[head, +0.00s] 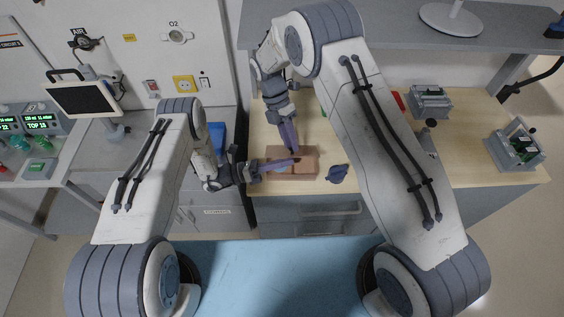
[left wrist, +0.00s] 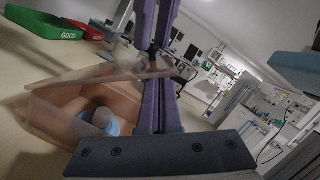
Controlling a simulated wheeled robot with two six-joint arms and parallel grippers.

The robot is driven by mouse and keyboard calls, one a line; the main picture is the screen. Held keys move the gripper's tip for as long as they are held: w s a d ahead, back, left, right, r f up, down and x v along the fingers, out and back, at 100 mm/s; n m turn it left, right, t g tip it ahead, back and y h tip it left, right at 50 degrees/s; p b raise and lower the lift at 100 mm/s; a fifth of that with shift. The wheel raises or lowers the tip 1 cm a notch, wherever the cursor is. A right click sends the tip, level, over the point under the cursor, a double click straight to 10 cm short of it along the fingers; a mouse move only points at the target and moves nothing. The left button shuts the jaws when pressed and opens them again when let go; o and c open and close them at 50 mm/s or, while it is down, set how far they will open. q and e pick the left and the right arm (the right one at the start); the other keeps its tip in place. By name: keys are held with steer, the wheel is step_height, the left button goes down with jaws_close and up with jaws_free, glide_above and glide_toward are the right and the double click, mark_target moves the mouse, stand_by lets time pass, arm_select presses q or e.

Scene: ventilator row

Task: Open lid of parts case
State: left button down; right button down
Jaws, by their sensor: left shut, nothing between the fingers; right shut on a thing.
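The parts case (head: 305,165) is a small brown box near the front edge of the wooden bench. In the left wrist view its clear lid (left wrist: 85,82) stands tilted up above the case body (left wrist: 72,112), with a light-blue item (left wrist: 105,121) visible inside. My right gripper (head: 292,150) reaches down to the case and appears shut on the lid's edge; it also shows in the left wrist view (left wrist: 153,55). The exact grip is partly hidden. My left gripper (head: 296,161) is shut and empty, its fingers across the case from the left, close to the lid.
A dark-blue round object (head: 337,174) lies right of the case. A green tray marked GOOD (left wrist: 55,20) and a red tray (left wrist: 82,30) are farther back. Grey devices (head: 430,97) stand on the bench at right. A grey shelf (head: 480,37) overhangs the back.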

arm_select(q)
steer(key=shift+w+r+n, duration=0.4)
steer(key=shift+w+r, duration=0.05)
steer(key=shift+r, duration=0.2)
arm_select(e)
steer(key=shift+s, duration=0.1)
steer(key=c, duration=0.8)
jaws_free()
steer(key=shift+f, duration=0.1)
steer(key=shift+o, duration=0.2)
